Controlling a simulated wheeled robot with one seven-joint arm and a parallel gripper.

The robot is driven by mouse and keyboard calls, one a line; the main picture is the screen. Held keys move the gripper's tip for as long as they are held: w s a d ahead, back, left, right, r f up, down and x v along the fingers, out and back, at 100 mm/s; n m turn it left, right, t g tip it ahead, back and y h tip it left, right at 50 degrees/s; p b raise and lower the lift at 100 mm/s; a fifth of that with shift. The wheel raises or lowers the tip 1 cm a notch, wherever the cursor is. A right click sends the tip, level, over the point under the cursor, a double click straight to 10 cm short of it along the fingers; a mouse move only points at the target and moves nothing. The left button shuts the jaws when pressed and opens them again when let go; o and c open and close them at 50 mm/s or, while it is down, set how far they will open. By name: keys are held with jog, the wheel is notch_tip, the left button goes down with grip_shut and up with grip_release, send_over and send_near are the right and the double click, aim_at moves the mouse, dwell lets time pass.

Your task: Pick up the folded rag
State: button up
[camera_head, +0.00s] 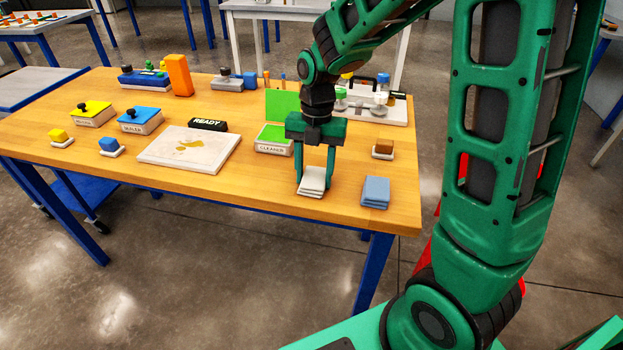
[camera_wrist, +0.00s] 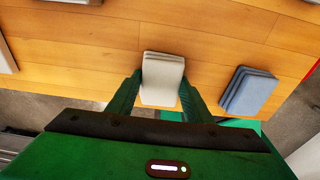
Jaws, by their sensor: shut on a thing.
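A white folded rag (camera_head: 312,181) lies near the front edge of the wooden table in the head view. My gripper (camera_head: 314,184) points down over it, with one green finger on each side. The rag also shows between the fingers in the wrist view (camera_wrist: 162,80), and the gripper (camera_wrist: 160,98) is shut on it. The rag looks at or just above the table top; I cannot tell if it touches. A second folded cloth, blue-grey (camera_head: 376,191), lies to the right, apart from the gripper; it also shows in the wrist view (camera_wrist: 248,91).
A CLEANER box with a green top (camera_head: 273,139) stands behind my gripper. A white stained board (camera_head: 188,149) lies to the left. A brown block on a small dish (camera_head: 383,149) stands to the right. The table's front edge (camera_head: 340,220) is close.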

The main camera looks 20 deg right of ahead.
aim_at(313, 177)
jog(key=shift+r, duration=0.1)
notch_tip(313, 177, up, 5)
jog(key=shift+f, duration=0.1)
jog(key=s+d+r, duration=0.5)
jog(key=s+r, duration=0.1)
jog(key=s, duration=0.4)
jog(key=shift+s+d+r, duration=0.15)
jog(key=shift+d+r, duration=0.1)
jog(key=shift+d, duration=0.05)
